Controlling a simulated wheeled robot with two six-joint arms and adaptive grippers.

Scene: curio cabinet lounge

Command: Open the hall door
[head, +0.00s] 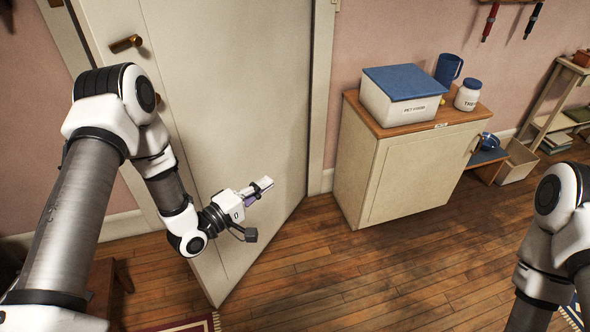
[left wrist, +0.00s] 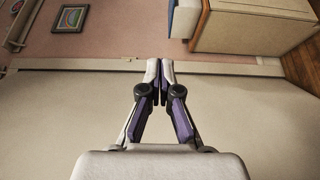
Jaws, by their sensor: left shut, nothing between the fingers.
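The cream hall door (head: 235,80) stands ajar, swung out into the room, with its bottom edge slanting across the floor. Its brown handle (head: 126,43) is at the upper left of the head view. My left gripper (head: 265,184) is in front of the door's lower part, well below and right of the handle. Its fingers are shut and empty. In the left wrist view the closed fingertips (left wrist: 153,69) lie over the pale door face (left wrist: 60,115); contact cannot be told. Only my right arm shows, at the right edge; its gripper is out of view.
A cream cabinet (head: 360,165) stands right of the door frame, with a blue-lidded box (head: 395,105), a blue mug (head: 448,70) and a white jar (head: 467,97) on top. A rug edge (head: 190,325) lies near the door's bottom corner. Wooden floor ahead is clear.

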